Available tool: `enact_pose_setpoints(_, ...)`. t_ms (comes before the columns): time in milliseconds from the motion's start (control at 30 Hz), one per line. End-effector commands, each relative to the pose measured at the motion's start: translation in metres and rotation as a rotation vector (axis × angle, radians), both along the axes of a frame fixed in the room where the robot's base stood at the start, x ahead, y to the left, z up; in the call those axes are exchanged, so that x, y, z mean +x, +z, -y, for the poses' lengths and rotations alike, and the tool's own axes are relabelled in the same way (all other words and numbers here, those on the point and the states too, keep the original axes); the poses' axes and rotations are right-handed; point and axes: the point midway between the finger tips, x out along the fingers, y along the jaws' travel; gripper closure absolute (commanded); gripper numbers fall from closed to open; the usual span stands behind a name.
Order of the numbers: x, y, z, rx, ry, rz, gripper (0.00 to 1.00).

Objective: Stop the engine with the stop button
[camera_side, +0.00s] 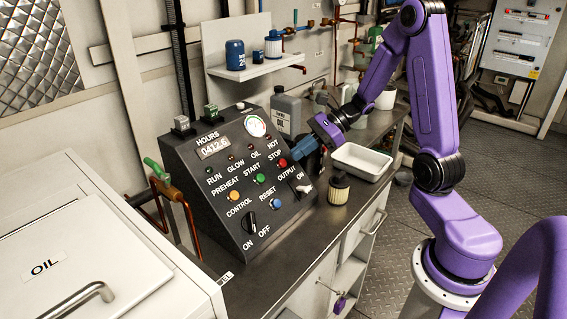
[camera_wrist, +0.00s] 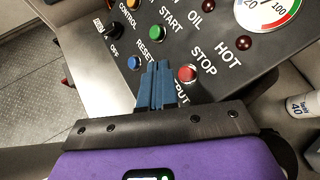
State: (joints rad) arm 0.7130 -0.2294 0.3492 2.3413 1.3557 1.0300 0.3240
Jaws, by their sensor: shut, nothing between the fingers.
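The control panel (camera_side: 240,165) is a dark sloped box on the steel bench. Its red stop button (camera_side: 283,163) is at the upper right, below the STOP label; it also shows in the wrist view (camera_wrist: 187,73). My gripper (camera_side: 301,151) is at the panel's right side, close to the stop button. Its blue fingers (camera_wrist: 157,68) are together and empty. In the wrist view the fingertips lie just left of the stop button, with a gap between in the picture. I cannot tell how far they are from the panel face.
Near the stop button are the green start button (camera_side: 260,178), the blue reset button (camera_side: 275,203) and the output switch (camera_side: 305,188). A gauge (camera_side: 255,126) sits above. A white tray (camera_side: 361,162) and a filter (camera_side: 339,190) stand right of the panel.

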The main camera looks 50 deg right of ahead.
Motion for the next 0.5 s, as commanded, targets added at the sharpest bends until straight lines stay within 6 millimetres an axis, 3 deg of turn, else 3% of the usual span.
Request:
enact_pose_setpoints(200, -0.012, 0.012, 0.000, 0.001, -0.001, 0.001, 1.00)
enact_pose_setpoints(500, -0.015, 0.015, 0.000, 0.000, 0.000, 0.000, 1.00)
